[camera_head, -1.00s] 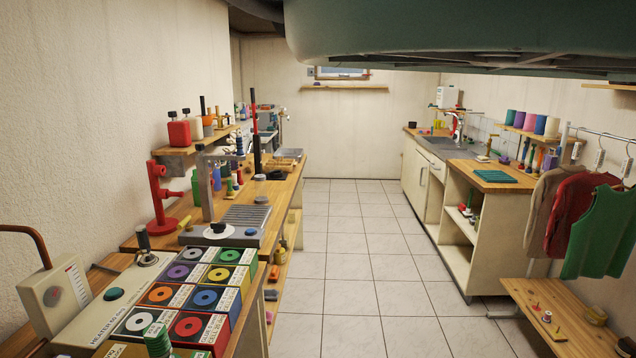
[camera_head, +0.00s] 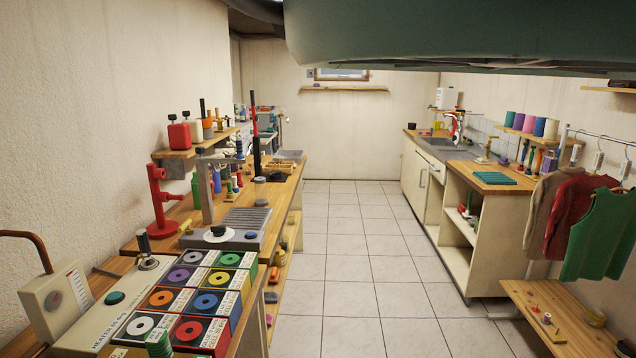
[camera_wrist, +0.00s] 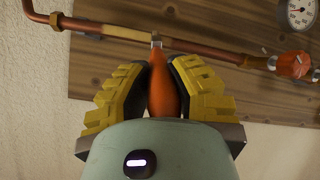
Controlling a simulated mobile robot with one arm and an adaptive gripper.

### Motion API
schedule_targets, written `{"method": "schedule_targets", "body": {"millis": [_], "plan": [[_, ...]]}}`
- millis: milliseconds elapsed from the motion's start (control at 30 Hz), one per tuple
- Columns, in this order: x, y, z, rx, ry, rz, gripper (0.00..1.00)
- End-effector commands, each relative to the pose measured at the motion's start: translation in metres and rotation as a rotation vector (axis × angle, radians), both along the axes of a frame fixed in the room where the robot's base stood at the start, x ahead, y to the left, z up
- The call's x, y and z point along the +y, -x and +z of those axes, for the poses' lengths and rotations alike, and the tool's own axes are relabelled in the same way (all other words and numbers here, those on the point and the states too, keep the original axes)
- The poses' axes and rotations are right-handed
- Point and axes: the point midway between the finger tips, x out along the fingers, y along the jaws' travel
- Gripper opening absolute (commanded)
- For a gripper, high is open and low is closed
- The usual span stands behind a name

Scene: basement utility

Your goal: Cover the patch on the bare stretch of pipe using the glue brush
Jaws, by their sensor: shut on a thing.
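In the wrist view my gripper (camera_wrist: 157,78) is shut on the orange handle (camera_wrist: 162,94) of the glue brush. The handle points away from the wrist toward the pipe, and its metal collar (camera_wrist: 156,40) lies over or against the pipe line. The bristles are not clearly visible. The copper pipe (camera_wrist: 201,53) runs across a wooden board. A dull yellowish stretch (camera_wrist: 112,52) lies on it just left of the collar; I cannot tell whether this is the patch or bare pipe. The gripper and brush do not show in the head view.
In the wrist view an orange valve (camera_wrist: 288,65) and a round gauge (camera_wrist: 300,14) sit to the right on the wooden board (camera_wrist: 190,82). In the head view a crowded workbench lines the left wall and a sink counter (camera_head: 497,178) the right. The tiled floor (camera_head: 345,250) between is clear.

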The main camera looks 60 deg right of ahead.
Motion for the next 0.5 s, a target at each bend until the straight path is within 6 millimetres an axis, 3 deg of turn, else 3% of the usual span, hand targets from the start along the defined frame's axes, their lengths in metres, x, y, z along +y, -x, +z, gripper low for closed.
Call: {"method": "schedule_targets", "body": {"millis": [300,500], "plan": [[0.018,0.012,-0.001,0.001,0.000,0.007,0.00],[0.019,0.012,0.000,0.000,-0.001,0.004,0.00]]}}
